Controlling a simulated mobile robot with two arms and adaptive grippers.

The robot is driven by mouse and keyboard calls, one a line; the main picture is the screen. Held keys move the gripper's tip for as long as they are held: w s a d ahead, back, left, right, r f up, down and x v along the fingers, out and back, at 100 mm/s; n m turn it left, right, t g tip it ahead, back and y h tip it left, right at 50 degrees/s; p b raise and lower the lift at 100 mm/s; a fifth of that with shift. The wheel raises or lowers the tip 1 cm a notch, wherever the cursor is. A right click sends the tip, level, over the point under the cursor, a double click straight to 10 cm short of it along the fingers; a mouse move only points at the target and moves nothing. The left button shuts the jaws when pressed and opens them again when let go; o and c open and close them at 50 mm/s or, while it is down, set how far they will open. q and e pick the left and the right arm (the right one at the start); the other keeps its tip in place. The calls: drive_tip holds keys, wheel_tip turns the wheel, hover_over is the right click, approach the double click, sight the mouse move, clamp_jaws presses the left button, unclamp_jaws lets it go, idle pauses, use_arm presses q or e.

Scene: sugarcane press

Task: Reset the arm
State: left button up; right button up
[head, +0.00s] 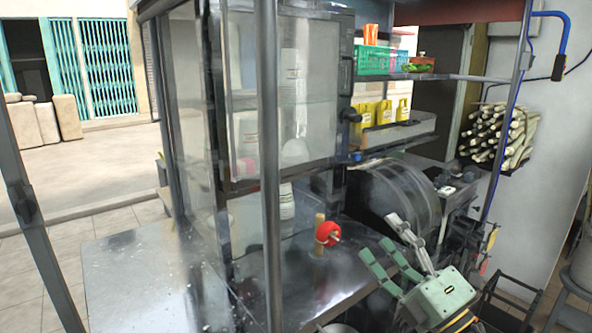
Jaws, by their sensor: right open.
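My right gripper (386,243) is at the lower right of the head view, with a pale green body and green and grey fingers. Its fingers are spread apart, point up and to the left, and hold nothing. It is in front of the dark rounded drum of the press (398,195) and to the right of a red round object (328,234). I cannot tell whether it touches the machine behind it. My left gripper is not in view.
A metal counter (150,275) runs along the front left, with a glass cabinet (300,100) above it. A metal post (268,160) stands in the foreground. Shelves hold a green basket (380,60) and yellow containers (384,112). Sugarcane stalks (500,135) are stacked by the right wall.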

drive_tip(key=s+d+f+m+g+h, duration=0.2)
drive_tip(key=s+d+f+m+h, duration=0.1)
drive_tip(key=f+m+h, duration=0.3)
drive_tip(key=s+d+f+m+g+h, duration=0.15)
drive_tip(key=d+f+m+h, duration=0.25)
drive_tip(key=f+m, duration=0.4)
drive_tip(key=s+d+f+m+g+h, duration=0.2)
drive_tip(key=s+d+f+m+h, duration=0.1)
drive_tip(key=f+m+h, duration=0.4)
drive_tip(key=s+a+f+m+g+y, duration=0.25)
drive_tip(key=s+f+g, duration=0.25)
drive_tip(key=s+f, duration=0.5)
drive_tip(key=s+a+f+m+g+y, duration=0.1)
drive_tip(key=s+a+f+g+y, duration=0.4)
drive_tip(key=s, duration=0.9)
wheel_tip(320, 180, down, 29)
drive_tip(key=s+d+g+h, duration=0.1)
drive_tip(key=s+g+h, duration=0.1)
drive_tip(key=s+d+f+g, duration=0.1)
drive_tip(key=s+d+f, duration=0.2)
drive_tip(key=s+f, duration=1.2)
drive_tip(key=shift+s+n, duration=0.45)
drive_tip(key=shift+s, duration=0.5)
